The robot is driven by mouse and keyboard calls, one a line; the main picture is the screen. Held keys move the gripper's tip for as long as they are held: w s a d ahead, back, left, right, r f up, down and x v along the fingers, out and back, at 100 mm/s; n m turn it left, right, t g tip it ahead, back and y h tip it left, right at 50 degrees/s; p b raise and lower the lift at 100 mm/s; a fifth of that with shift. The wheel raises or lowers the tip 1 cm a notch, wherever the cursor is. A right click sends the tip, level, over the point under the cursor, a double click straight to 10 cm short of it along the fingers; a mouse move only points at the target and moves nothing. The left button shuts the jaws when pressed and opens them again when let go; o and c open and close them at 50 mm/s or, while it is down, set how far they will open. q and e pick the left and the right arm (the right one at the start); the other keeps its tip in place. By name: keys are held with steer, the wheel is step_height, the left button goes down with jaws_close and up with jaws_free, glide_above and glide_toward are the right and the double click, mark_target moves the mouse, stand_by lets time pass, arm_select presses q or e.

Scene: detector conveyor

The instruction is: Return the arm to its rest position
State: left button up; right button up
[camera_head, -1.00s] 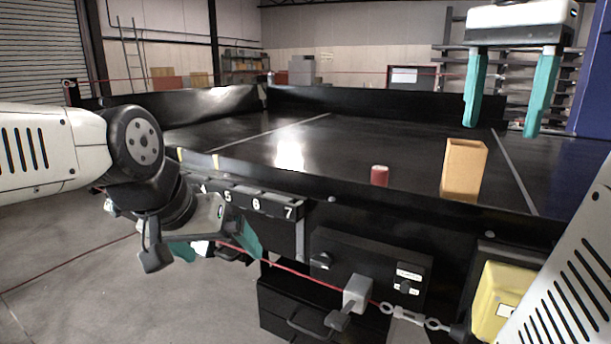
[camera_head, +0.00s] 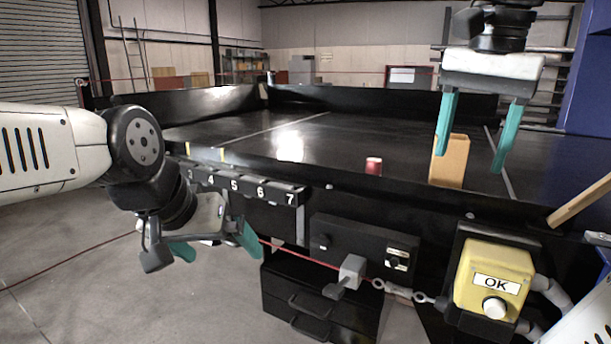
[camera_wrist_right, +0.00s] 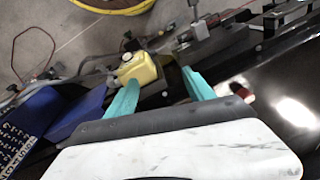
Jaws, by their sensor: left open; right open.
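My right gripper (camera_head: 474,138) is open and empty, with its teal fingers pointing down, at the upper right of the head view. In that view its fingers overlap the upper part of a tan box (camera_head: 450,166) on the black conveyor. Its fingers also show in the right wrist view (camera_wrist_right: 162,88), with nothing between their tips but the scene beyond. My left gripper (camera_head: 215,246) is open and empty, low at the left, in front of the numbered edge of the conveyor.
A yellow box with a white button and OK label (camera_head: 493,283) is mounted at the front right. A grey lever (camera_head: 350,272) and red cord run along the front. A wooden bar (camera_head: 582,204) juts in at the right.

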steer(key=a+f+n+t+y, duration=0.1)
steer(key=a+f+n, duration=0.3)
steer(key=f, duration=0.4)
steer(key=a+f+n+t+y, duration=0.1)
steer(key=a+f+n+t, duration=0.2)
steer(key=f, duration=0.6)
steer(key=shift+w+a+f+n+t, duration=0.2)
steer(key=shift+a+f+n+t, duration=0.1)
steer(key=shift+a+n, duration=0.85)
